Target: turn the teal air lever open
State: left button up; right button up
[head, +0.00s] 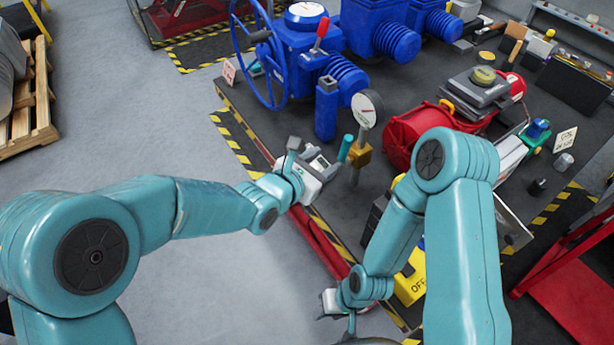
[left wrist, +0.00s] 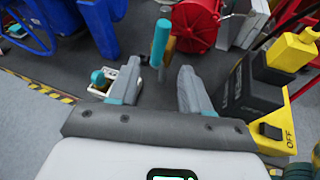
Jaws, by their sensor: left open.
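The teal lever (head: 346,148) is a short bar at the brass valve body (head: 360,155), under a round gauge (head: 367,108). In the left wrist view the lever (left wrist: 160,42) stands nearly upright, ahead of and between the fingertips. My left gripper (head: 312,162) is just left of the lever in the head view. Its jaws (left wrist: 160,70) are open in the left wrist view, with no contact with the lever visible. The brass body is mostly hidden behind the lever there. My right gripper (head: 338,310) is low in the head view; its jaws cannot be made out.
A blue valve actuator (head: 300,55) with a handwheel stands behind. A red tank (head: 415,135) is right of the valve. A yellow box marked OFF (head: 412,282) sits near my right arm. A white box with a teal knob (left wrist: 115,82) lies beside the left finger.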

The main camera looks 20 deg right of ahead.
pick_arm(q)
jog(key=v, duration=0.5)
jog(key=shift+s+a+r+b, duration=0.15)
jog(key=shift+s+a+b, duration=0.1)
jog(key=shift+b, duration=0.1)
jog(key=shift+c, duration=0.3)
